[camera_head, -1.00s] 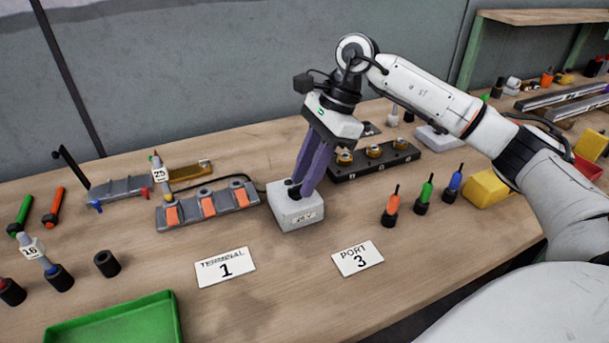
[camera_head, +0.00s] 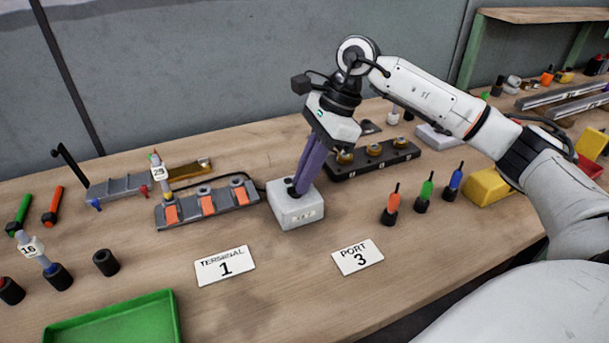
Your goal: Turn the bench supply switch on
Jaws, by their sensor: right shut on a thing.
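The bench supply (camera_head: 297,211) is a small light-grey box in the middle of the wooden bench, with a small marking on its front face. A black cable runs from behind it to the left. My right gripper (camera_head: 297,187), with purple fingers, comes down from above onto the top of the box. Its fingers are close together, shut on the small dark switch there. The fingertips hide most of the switch, so I cannot tell its position. My left gripper is not in view.
A grey block with orange clips (camera_head: 208,205) stands just left of the box, and a black terminal strip (camera_head: 374,158) behind it to the right. A green tray (camera_head: 112,325) is at front left.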

